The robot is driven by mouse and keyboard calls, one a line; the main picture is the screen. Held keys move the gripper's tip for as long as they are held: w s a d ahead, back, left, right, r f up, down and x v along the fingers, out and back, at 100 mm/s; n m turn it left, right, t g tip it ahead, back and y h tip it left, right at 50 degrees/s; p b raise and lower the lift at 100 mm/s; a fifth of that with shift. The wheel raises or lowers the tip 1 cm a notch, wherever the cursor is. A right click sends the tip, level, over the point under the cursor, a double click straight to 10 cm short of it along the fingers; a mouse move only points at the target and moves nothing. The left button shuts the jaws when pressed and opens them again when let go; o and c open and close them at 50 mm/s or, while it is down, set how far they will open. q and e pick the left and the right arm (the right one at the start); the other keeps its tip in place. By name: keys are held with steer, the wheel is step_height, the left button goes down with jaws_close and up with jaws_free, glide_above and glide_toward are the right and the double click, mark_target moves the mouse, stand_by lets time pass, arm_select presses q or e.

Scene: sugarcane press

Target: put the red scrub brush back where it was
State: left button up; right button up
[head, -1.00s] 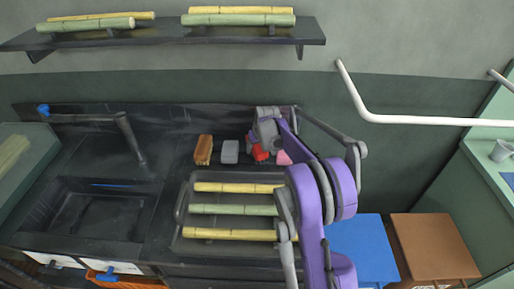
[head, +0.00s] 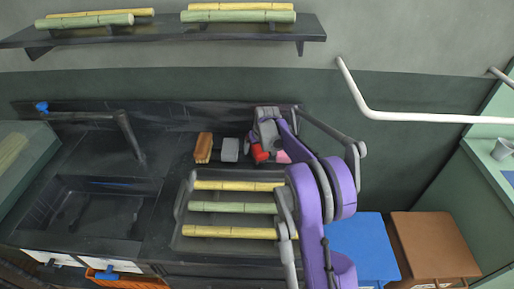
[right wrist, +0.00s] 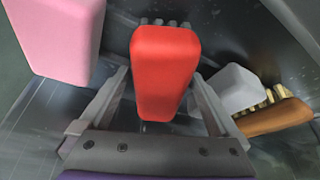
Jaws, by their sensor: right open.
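The red scrub brush (head: 258,153) stands at the back of the dark counter, between a grey block and a pink block. In the head view my right gripper (head: 260,146) and purple arm partly cover the brush. My left gripper is not in view.
The grey block (head: 230,150) and a brown brush (head: 203,148) stand left of the red brush, the pink block (head: 284,157) right. A dark tray (head: 182,212) with cane stalks lies in front. A sink (head: 95,212) is at left; a shelf (head: 160,37) hangs above.

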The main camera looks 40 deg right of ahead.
steer(key=w+p+v, duration=0.1)
steer(key=v, duration=1.2)
steer(key=s+a+f+n, duration=0.1)
steer(key=s+a, duration=0.6)
steer(key=a, duration=0.1)
steer(key=s+a+f+n, duration=0.1)
steer(key=s+a, duration=0.6)
steer(key=a, duration=0.1)
steer(key=s+a+f+y, duration=0.1)
steer(key=s+a, duration=0.6)
steer(key=a, duration=0.1)
steer(key=shift+a+n+t, duration=0.15)
steer(key=shift+n+t, duration=0.15)
steer(key=shift+n, duration=0.5)
steer(key=s+a+f, duration=0.1)
steer(key=s, duration=0.1)
steer(key=s+a+f, duration=0.1)
steer(key=s+f, duration=0.1)
steer(key=s, duration=0.1)
steer(key=s+a+f, duration=0.1)
steer(key=s, duration=0.1)
steer(key=shift+s+a+f, duration=0.15)
steer(key=shift+a+f, duration=0.15)
